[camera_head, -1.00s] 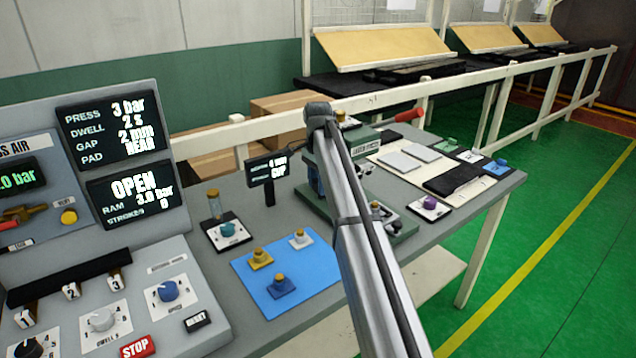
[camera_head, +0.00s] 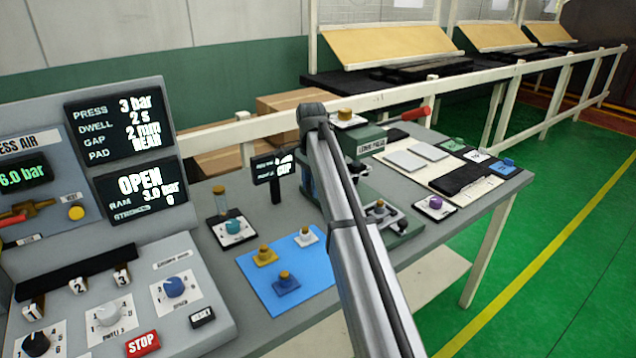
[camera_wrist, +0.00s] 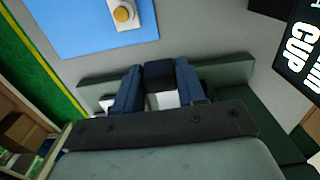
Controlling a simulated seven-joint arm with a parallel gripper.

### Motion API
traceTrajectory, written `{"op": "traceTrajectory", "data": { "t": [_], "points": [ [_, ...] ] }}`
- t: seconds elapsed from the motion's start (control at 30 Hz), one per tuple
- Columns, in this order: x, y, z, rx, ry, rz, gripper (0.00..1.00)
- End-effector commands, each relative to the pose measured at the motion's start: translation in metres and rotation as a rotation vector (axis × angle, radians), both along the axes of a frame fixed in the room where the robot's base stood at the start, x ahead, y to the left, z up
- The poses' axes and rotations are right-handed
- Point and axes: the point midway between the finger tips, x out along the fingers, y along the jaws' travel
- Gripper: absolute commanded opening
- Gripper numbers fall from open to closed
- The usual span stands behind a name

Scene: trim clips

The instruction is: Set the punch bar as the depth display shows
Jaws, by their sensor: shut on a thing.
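My gripper (camera_wrist: 160,88) shows in the wrist view, its two blue fingers shut on a dark block, which looks like the punch bar (camera_wrist: 160,73). A pale part lies just below the block between the fingers. In the head view my arm hides the gripper and most of the punch area of the green lever press (camera_head: 370,140). The small black depth display (camera_head: 268,170) stands left of the press.
A blue mat (camera_head: 290,270) with several small knobbed pieces lies left of the press. The control panel (camera_head: 120,320) fills the left, below screens reading 3 bar, 2 s, 2 mm, REAR and OPEN. The red lever handle (camera_head: 400,115) sticks out right. A purple knob (camera_head: 436,202) stands right of the press.

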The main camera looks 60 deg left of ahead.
Motion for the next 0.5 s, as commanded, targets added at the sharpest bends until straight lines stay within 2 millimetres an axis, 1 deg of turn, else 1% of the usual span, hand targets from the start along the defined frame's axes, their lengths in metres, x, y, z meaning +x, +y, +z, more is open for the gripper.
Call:
{"op": "traceTrajectory", "data": {
  "t": [0.1, 0.13, 0.33, 0.5],
  "points": [
    [0.0003, 0.0000, 0.0003, 0.000, 0.000, -0.001, 0.00],
    [0.0003, 0.0001, 0.0003, 0.000, 0.000, -0.001, 0.42],
    [0.0005, 0.0000, 0.0002, 0.000, 0.000, -0.001, 0.61],
    [0.0006, 0.0000, 0.0001, 0.000, 0.000, -0.001, 0.62]
  ]
}}
